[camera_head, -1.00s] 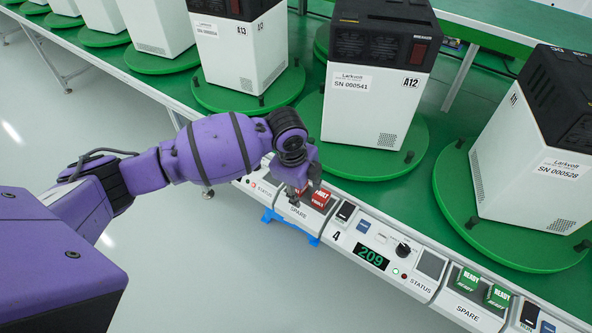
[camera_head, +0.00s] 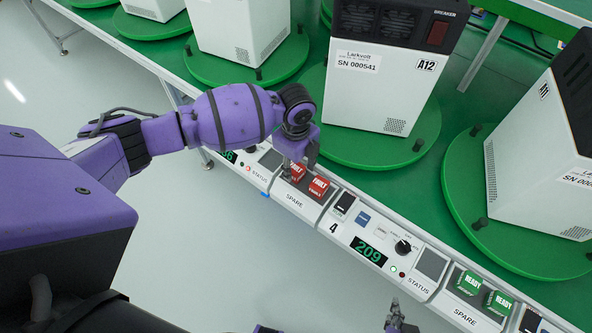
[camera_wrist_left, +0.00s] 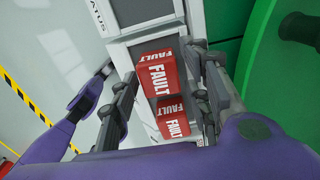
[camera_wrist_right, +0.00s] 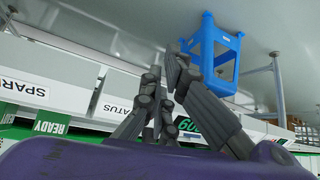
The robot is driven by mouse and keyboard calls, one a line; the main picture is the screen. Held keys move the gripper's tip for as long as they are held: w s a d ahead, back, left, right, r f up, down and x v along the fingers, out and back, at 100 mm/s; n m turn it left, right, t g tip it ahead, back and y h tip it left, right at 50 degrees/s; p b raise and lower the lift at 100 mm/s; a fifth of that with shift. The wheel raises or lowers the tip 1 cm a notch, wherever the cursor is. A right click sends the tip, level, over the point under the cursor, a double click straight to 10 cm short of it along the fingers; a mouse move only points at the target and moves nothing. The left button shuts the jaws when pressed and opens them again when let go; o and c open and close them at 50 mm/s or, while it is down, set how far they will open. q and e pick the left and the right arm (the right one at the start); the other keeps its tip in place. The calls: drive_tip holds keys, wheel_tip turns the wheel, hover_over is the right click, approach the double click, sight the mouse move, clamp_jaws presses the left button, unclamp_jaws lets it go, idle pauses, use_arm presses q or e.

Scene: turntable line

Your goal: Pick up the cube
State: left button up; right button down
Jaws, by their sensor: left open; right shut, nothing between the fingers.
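Two red cubes marked FAULT sit side by side in the SPARE tray on the front console, one on the right (camera_head: 319,188) and one on the left (camera_head: 297,170), partly behind my gripper. My left gripper (camera_head: 299,165) is right over the tray. In the left wrist view its open fingers (camera_wrist_left: 161,75) stand on either side of the upper red cube (camera_wrist_left: 153,74), with the other red cube (camera_wrist_left: 173,118) nearer the palm. Contact cannot be told. My right gripper (camera_head: 394,318) is at the bottom edge, away from the console. The right wrist view shows its empty fingers (camera_wrist_right: 165,85) together.
Two green READY cubes (camera_head: 468,282) sit in another SPARE tray to the right. White machines (camera_head: 383,75) stand on green turntables (camera_head: 405,145) behind the console. A blue stool (camera_wrist_right: 234,40) shows in the right wrist view. The floor in front is clear.

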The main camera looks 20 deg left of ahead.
use_arm(q)
drive_tip(key=shift+f, duration=0.4)
drive_tip(key=shift+c, duration=0.2)
drive_tip(key=c, duration=0.8)
drive_tip(key=shift+r, duration=0.1)
drive_tip(key=shift+c, duration=0.5)
use_arm(e)
drive_tip(key=shift+w+a+r, duration=0.3)
drive_tip(key=shift+w, duration=0.15)
